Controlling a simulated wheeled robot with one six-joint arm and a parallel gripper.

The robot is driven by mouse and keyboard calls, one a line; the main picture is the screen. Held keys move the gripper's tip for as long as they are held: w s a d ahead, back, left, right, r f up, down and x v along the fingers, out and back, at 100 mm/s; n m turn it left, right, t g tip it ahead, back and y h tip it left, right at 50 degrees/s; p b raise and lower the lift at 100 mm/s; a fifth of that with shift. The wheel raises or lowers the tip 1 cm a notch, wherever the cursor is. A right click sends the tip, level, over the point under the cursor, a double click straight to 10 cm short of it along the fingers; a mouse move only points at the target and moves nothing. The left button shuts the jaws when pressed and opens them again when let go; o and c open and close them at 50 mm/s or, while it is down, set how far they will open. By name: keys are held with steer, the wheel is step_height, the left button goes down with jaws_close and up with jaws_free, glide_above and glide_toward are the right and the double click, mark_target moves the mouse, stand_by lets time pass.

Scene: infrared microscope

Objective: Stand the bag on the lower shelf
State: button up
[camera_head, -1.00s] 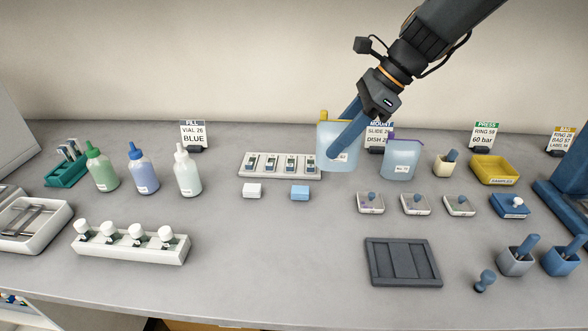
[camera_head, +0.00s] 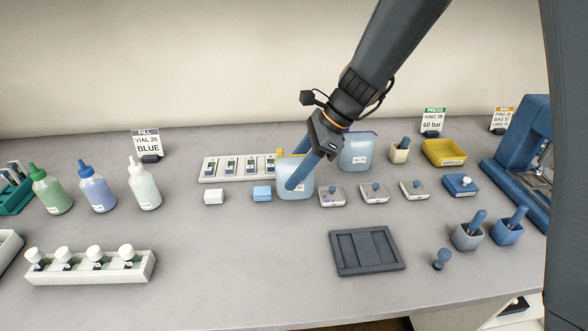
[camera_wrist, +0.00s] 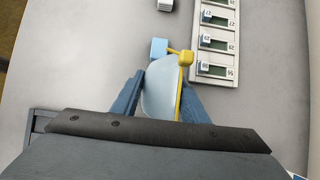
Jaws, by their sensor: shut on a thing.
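A pale blue translucent bag (camera_head: 296,181) with a yellow top edge is between the fingers of my gripper (camera_head: 296,182). The gripper is shut on it and holds it upright, in front of the right end of the slide rack. In the wrist view the bag (camera_wrist: 160,90) shows from above between the two blue fingers (camera_wrist: 160,97), its yellow edge on the right. Whether its bottom touches the counter I cannot tell. A second bag (camera_head: 358,150) with a purple top stands behind it to the right. The lower shelf cannot be clearly made out.
A white slide rack (camera_head: 212,170), a light blue block (camera_head: 262,193) and small dishes (camera_head: 332,196) lie close to the held bag. A dark grey tray (camera_head: 367,251) lies nearer the front edge. The counter's front left middle is clear.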

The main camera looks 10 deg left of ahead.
steer(key=shift+f, duration=0.15)
steer(key=o, duration=1.1)
steer(key=shift+c, duration=0.2)
